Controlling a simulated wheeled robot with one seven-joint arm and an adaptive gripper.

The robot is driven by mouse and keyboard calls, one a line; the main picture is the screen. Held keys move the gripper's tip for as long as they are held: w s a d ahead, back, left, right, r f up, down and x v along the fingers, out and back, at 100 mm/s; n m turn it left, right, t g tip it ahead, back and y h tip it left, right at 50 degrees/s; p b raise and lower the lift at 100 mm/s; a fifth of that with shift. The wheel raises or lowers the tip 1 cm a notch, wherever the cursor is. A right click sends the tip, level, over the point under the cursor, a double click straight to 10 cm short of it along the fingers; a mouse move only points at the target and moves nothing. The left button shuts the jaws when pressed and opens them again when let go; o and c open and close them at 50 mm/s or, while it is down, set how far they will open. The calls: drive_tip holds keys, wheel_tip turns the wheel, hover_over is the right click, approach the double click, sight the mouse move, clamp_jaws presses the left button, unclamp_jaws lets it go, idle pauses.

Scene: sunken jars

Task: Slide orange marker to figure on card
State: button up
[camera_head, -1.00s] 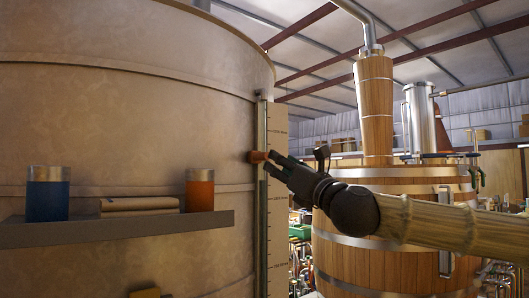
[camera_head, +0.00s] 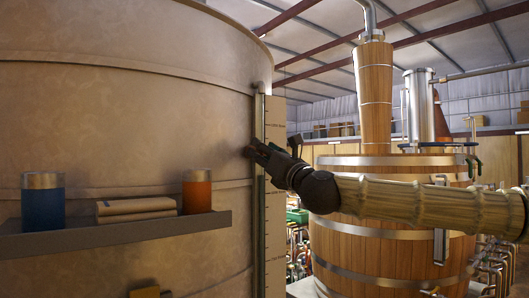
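A vertical metal rod (camera_head: 259,110) runs up the side of the large tan tank. Beside it stands a pale scale strip (camera_head: 275,215) with printed marks too small to read. My gripper (camera_head: 256,150) is at the rod, its dark fingers reaching across it near the upper part of the strip. The orange marker is not visible now; the fingers cover the place on the rod where it could be. Whether the fingers are open or shut on it does not show. No card with a readable figure can be made out.
A dark shelf (camera_head: 120,236) on the tank (camera_head: 120,110) holds a blue jar (camera_head: 43,208), an orange jar (camera_head: 197,196) and a folded tan cloth or book (camera_head: 137,209). A yellowish block (camera_head: 146,293) shows below. A wooden vat (camera_head: 390,250) stands behind my arm.

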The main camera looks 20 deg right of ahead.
clamp_jaws()
drive_tip(key=shift+f, duration=0.1)
wheel_tip(320, 180, down, 12)
drive_tip(key=b, duration=1.5)
drive_tip(key=shift+o, duration=1)
unclamp_jaws()
